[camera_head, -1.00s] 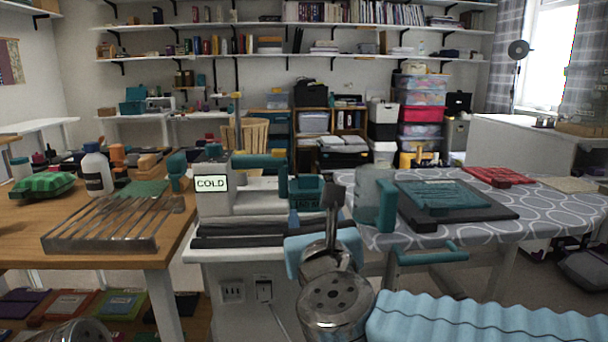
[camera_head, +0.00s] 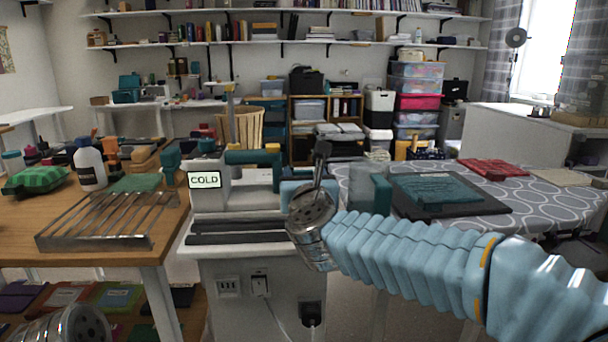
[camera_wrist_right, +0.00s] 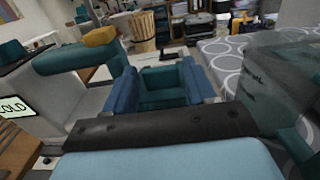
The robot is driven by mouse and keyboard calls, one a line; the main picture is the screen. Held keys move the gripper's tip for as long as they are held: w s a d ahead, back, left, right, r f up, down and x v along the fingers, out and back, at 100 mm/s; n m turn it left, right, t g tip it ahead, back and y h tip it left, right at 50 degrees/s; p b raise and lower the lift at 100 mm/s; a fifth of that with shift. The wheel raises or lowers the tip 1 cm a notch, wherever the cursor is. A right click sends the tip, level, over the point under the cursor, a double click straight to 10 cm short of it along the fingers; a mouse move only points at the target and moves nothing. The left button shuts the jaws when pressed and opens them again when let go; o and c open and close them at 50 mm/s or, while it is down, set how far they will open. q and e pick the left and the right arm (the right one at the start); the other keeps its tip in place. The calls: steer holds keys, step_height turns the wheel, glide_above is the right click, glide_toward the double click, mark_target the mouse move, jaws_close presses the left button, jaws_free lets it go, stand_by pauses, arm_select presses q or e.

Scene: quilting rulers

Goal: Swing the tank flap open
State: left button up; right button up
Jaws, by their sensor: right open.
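The pressing station (camera_head: 205,190) with a "COLD" sign stands on a white cabinet at the centre. A translucent grey tank (camera_head: 360,187) with a teal side stands at its right end; it also shows at the right of the wrist view (camera_wrist_right: 272,75). I cannot make out the flap's edges or whether it is open. My right gripper (camera_wrist_right: 160,82) is open, with blue fingers apart and nothing clearly held between them. It is left of the tank. My left gripper is out of view.
A teal handle (camera_wrist_right: 75,60) lies left of the right gripper. A wooden table (camera_head: 120,250) with a slotted metal rack (camera_head: 105,222) and a white bottle (camera_head: 90,165) is at left. A table with a patterned cloth (camera_head: 545,205) is at right, holding a teal ruler board (camera_head: 440,190).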

jaws_close()
steer(key=r+g+p, duration=0.1)
steer(key=p, duration=0.1)
steer(key=shift+w+r+p, duration=0.2)
steer(key=shift+p, duration=0.2)
steer(key=shift+w+r+g, duration=0.1)
steer(key=shift+r+g, duration=0.05)
steer(key=shift+g, duration=0.25)
steer(key=shift+w+r+g+p, duration=0.15)
steer(key=shift+g+p, duration=0.25)
steer(key=shift+w+r+g, duration=0.5)
steer(key=shift+r+g, duration=0.05)
steer(key=shift+g, duration=0.55)
steer(key=shift+w+r+g, duration=0.5)
steer(key=shift+g, duration=0.6)
jaws_free()
